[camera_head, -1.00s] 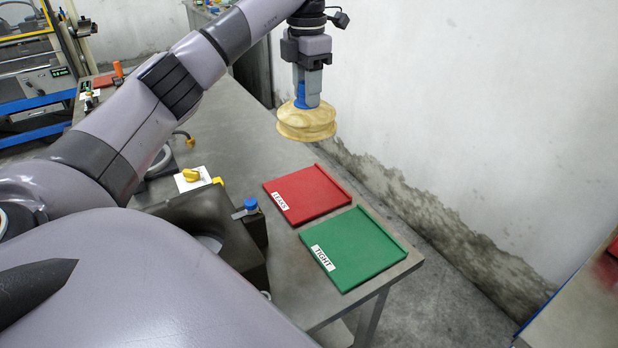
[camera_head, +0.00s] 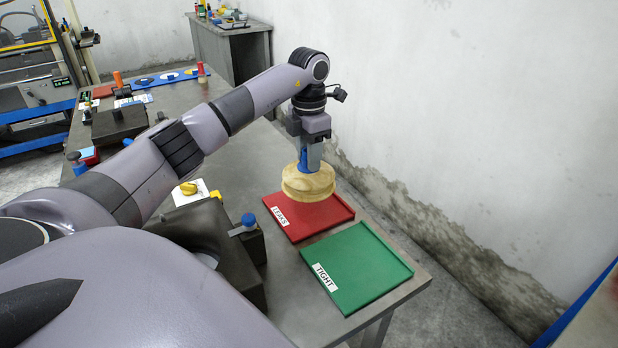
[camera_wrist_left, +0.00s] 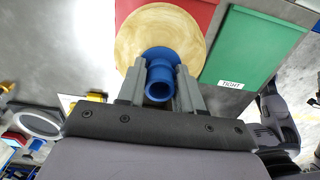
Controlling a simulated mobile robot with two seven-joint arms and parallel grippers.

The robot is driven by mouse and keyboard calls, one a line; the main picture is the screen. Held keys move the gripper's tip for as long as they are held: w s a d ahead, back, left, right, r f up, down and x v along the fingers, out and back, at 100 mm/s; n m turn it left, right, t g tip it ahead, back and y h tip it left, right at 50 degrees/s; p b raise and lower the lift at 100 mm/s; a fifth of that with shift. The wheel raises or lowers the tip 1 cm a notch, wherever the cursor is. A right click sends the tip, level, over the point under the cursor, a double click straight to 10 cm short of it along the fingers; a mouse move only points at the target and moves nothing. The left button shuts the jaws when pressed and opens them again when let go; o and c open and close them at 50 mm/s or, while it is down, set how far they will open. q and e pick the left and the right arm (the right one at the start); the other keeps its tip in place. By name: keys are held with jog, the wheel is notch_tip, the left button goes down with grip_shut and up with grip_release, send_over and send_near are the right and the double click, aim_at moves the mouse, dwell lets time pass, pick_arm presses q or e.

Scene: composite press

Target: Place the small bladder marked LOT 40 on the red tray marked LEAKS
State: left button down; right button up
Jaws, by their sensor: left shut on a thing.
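My left gripper (camera_head: 307,160) is shut on the blue neck of a round, cream-yellow bladder (camera_head: 308,187). The bladder hangs below the fingers, over the back part of the red tray marked LEAKS (camera_head: 312,222). I cannot tell whether it touches the tray. In the left wrist view the gripper (camera_wrist_left: 160,85) grips the blue neck (camera_wrist_left: 160,82), and the bladder's pale face (camera_wrist_left: 152,32) covers part of the red tray (camera_wrist_left: 200,10). No LOT marking on the bladder is readable. My right gripper is not in view.
A green tray marked TIGHT (camera_head: 358,268) lies in front of the red tray, near the table's right edge. A dark block with a blue-capped fitting (camera_head: 249,220) and a white plate with a yellow knob (camera_head: 189,188) stand to the left. A wall runs behind.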

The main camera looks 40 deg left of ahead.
aim_at(309, 176)
pick_arm(q)
jog(key=shift+f, duration=3)
jog(key=c, duration=0.7)
grip_release()
jog(key=shift+f, duration=0.15)
jog(key=shift+c, duration=0.2)
jog(key=shift+r, duration=0.2)
notch_tip(309, 176, up, 12)
jog(key=shift+f, duration=0.1)
jog(key=shift+d, duration=0.1)
